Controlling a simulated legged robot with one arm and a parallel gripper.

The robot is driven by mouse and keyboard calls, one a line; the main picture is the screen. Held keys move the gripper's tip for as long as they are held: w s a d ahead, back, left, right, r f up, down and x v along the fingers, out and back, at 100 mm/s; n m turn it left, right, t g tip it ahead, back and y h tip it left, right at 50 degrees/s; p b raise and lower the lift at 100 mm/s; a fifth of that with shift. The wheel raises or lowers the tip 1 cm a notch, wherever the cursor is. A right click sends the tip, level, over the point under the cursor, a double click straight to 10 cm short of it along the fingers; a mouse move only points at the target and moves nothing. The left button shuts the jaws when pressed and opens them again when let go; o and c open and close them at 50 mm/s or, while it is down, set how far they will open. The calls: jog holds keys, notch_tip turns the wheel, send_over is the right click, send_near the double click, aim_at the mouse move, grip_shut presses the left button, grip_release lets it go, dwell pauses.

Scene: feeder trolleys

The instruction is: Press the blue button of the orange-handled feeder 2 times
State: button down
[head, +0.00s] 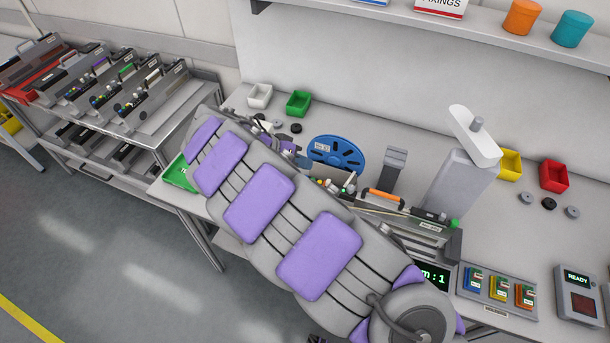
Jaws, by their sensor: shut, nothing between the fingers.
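The orange-handled feeder (408,222) lies on the bench right of centre, with its orange handle (384,197) on top. Small coloured parts (322,184) show at its left end, beside my arm. I cannot pick out the blue button among them, and my arm covers part of that end. My arm, grey with purple pads, crosses the picture from lower right to upper left. My gripper's fingers do not show; the arm seems to hide them, so I cannot see whether they touch the feeder.
A blue reel (336,154) stands behind the feeder. A grey post (458,185) rises to its right. A green display (434,277), a panel of coloured modules (498,294) and a READY box (582,296) are at right. A trolley (152,122) with several feeders stands left.

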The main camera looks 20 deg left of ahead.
notch_tip(320, 180, up, 3)
jog(key=shift+r, duration=0.1)
dwell(2.6)
jog(key=s+d+r+m+g, duration=0.1)
jog(key=s+d+r+g, duration=0.15)
jog(key=d, duration=0.65)
jog(key=s+d+r+g, duration=0.1)
jog(key=d+r, duration=0.3)
jog(key=d, duration=0.4)
jog(key=s+d+r+m+g, duration=0.1)
jog(key=s+d+r, duration=0.15)
jog(key=d, duration=0.65)
jog(key=s+d+r+g+y, duration=0.1)
jog(key=s+d+y, duration=0.1)
jog(key=s+d, duration=0.3)
jog(key=s+d+g+y, duration=0.2)
jog(key=s, duration=0.5)
jog(key=s+a+f+n+y, duration=0.1)
jog(key=s+f+n+y, duration=0.2)
jog(key=s, duration=1.2)
jog(key=shift+a+f+n, duration=0.15)
jog(key=shift+n, duration=0.15)
